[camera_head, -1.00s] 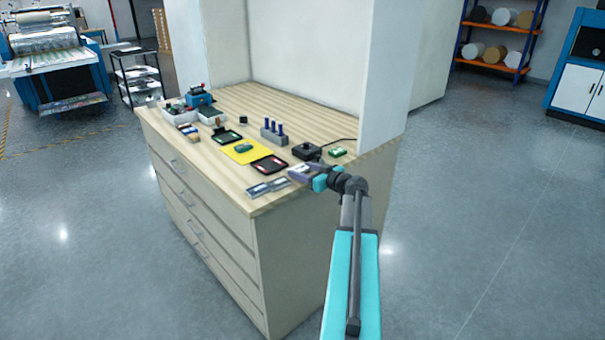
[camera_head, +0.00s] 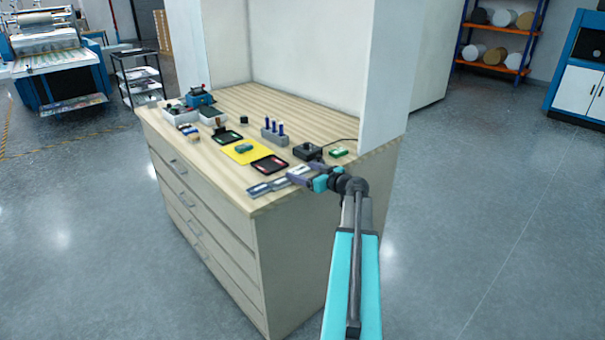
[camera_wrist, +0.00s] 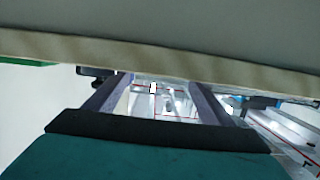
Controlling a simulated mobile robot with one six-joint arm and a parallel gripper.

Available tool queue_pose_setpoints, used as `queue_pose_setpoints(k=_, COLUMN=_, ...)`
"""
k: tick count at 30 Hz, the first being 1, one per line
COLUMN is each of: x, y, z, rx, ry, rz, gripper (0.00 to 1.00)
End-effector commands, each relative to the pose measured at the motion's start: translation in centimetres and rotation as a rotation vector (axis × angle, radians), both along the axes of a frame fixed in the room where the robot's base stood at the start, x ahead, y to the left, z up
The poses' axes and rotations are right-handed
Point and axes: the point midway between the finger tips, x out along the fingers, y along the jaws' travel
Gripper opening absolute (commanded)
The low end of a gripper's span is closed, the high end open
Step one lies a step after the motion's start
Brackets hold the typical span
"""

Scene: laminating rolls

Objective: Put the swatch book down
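Flat grey pieces with pale patches (camera_head: 266,188) lie at the front edge of the wooden worktop; I cannot tell whether they are the swatch book. My gripper (camera_head: 300,173) is just right of them, low over the front right corner, with a small pale area between its purple-grey fingers. In the wrist view the two fingers (camera_wrist: 160,92) stand apart. A grey surface with a beige edge (camera_wrist: 160,55) crosses in front and hides the tips. White shapes with thin red lines (camera_wrist: 165,102) show between the fingers. Whether anything is gripped is unclear.
A black-framed tray (camera_head: 269,164), a yellow sheet (camera_head: 238,154), a block with blue pegs (camera_head: 273,135), a black box (camera_head: 308,151) and a green item (camera_head: 338,153) stand close by on the worktop (camera_head: 225,178). A white side panel (camera_head: 385,85) rises behind my gripper.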

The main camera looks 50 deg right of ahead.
Motion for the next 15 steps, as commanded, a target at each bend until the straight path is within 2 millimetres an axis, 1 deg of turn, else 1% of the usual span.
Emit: queue_pose_setpoints(k=15, x=-0.03, y=-0.06, z=0.13, rx=0.000, ry=0.001, rz=-0.001, gripper=0.76)
